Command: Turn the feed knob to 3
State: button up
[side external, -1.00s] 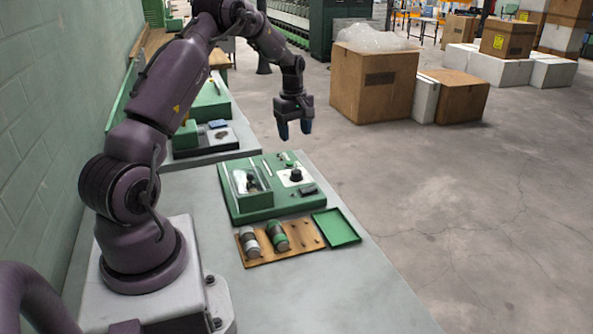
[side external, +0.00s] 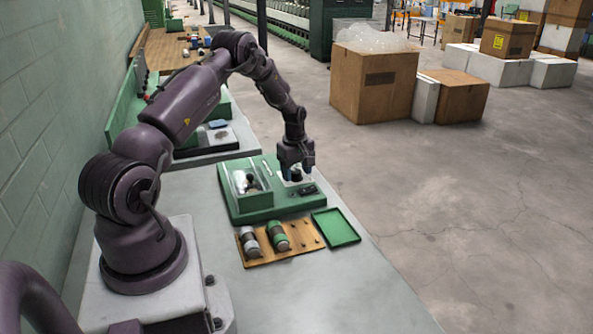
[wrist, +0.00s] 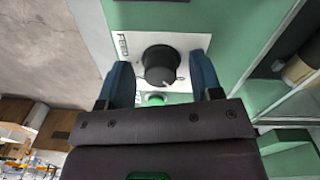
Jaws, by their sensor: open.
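The black feed knob (wrist: 160,65) sits on a white plate (wrist: 125,45) marked FEED in the wrist view. A white mark shows on the knob's lower right edge, but I cannot read which number it points to. My gripper (wrist: 163,75) is open, with one blue finger on each side of the knob and a gap to each. In the side external view my gripper (side external: 297,173) is low over the right part of the green machine (side external: 255,212) and hides most of the knob. I cannot tell whether the fingers touch the plate.
A clear-covered box (side external: 247,180) stands on the machine left of my gripper. A green button (wrist: 155,99) sits beside the knob. In front are a wooden board (side external: 290,252) with bobbins and an empty green tray (side external: 337,228). The table's right edge is close.

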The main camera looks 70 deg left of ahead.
jog(key=c, duration=0.9)
